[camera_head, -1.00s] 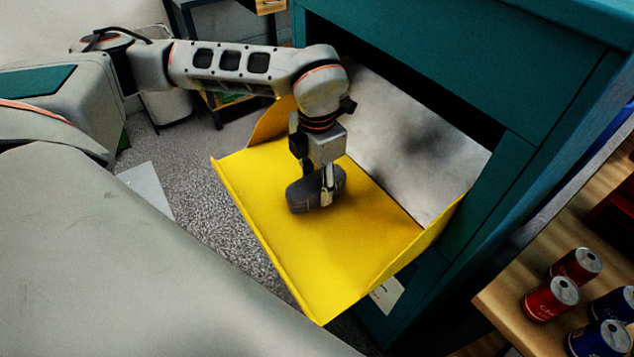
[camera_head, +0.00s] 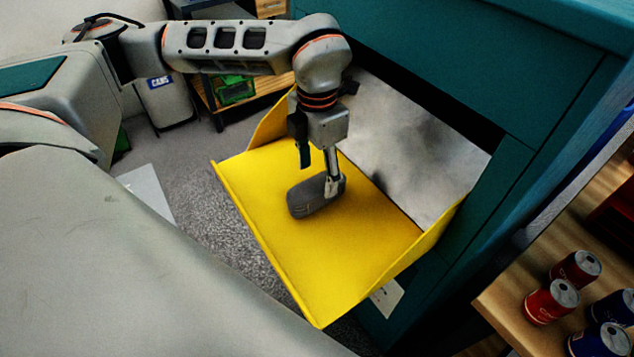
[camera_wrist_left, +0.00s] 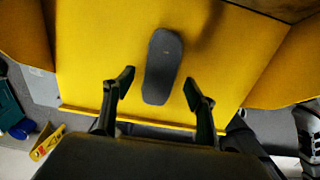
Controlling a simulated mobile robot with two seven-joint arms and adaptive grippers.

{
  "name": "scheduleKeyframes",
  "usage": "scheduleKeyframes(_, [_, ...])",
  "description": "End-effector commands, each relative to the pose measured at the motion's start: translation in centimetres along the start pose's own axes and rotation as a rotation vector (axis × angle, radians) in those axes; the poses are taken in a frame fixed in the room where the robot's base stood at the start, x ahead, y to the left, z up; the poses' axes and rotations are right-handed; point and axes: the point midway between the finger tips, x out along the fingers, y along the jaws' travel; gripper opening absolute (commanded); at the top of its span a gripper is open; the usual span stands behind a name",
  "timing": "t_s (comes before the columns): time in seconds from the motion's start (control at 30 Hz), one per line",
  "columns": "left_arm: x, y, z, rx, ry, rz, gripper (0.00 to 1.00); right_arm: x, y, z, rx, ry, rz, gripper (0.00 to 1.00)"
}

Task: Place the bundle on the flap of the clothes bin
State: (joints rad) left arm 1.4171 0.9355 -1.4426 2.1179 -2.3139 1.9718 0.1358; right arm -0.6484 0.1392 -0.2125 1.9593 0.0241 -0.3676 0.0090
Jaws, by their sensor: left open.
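The bundle (camera_head: 308,199) is a dark grey, rounded, elongated piece lying on the yellow flap (camera_head: 300,262) of the teal clothes bin (camera_head: 440,70). My left gripper (camera_head: 318,180) is open just above the bundle, pointing down. In the left wrist view the bundle (camera_wrist_left: 162,66) lies on the yellow flap (camera_wrist_left: 95,50), between and beyond the spread fingers of my left gripper (camera_wrist_left: 159,88), with gaps on both sides. My right gripper is not in view.
Raised yellow side walls bound the flap, and a grey metal plate (camera_head: 405,145) stands behind it in the bin opening. Several red and blue cans stand on a wooden shelf (camera_head: 510,305) at the lower right. The front part of the flap is clear.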

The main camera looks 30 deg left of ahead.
Motion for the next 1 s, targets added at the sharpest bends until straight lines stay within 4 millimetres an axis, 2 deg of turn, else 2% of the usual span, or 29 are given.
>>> scheduleKeyframes(0.03, [-1.3,0.0,0.1,0.001,-0.005,0.001,0.56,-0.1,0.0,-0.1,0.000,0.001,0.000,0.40])
scheduleKeyframes(0.2, [-4.5,0.0,0.0,0.001,-0.004,0.001,0.56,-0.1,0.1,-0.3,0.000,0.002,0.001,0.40])
scheduleKeyframes(0.4, [-6.7,0.0,0.0,0.001,-0.001,0.000,0.56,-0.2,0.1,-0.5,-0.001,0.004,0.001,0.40])
scheduleKeyframes(1.0, [-7.1,0.0,0.0,0.001,0.001,-0.001,0.56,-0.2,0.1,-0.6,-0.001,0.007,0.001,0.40])
